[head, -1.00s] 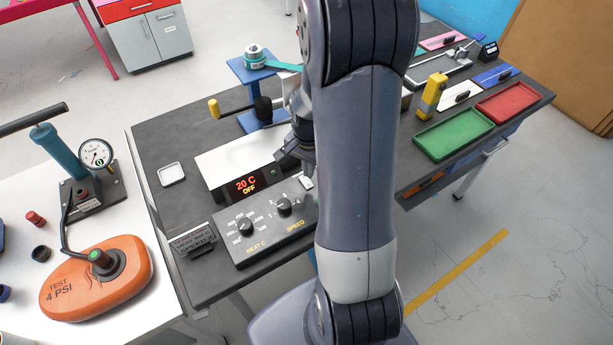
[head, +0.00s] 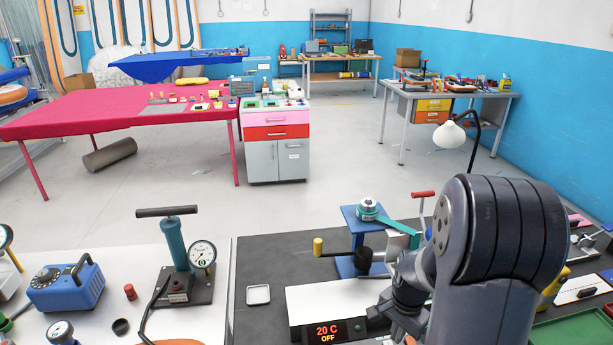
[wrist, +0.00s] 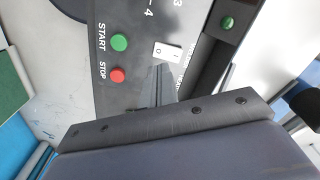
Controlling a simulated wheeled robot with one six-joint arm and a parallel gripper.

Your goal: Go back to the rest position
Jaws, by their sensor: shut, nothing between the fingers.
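My gripper (head: 398,318) is low in the head view, over the dark bench, just right of a white-topped heater box with a red "20 C OFF" display (head: 328,332). Its fingertips are partly hidden by my arm. In the wrist view the narrow closed fingers (wrist: 163,86) point at a dark control panel (wrist: 130,80), just below a white rocker switch (wrist: 168,52). A green START button (wrist: 119,42) and a red STOP button (wrist: 117,75) are to their left. I see nothing held, and cannot tell if the fingers touch the panel.
A pump with a gauge (head: 202,254) is on the white table at left. A green tray (head: 575,333) is at lower right. Open floor lies beyond.

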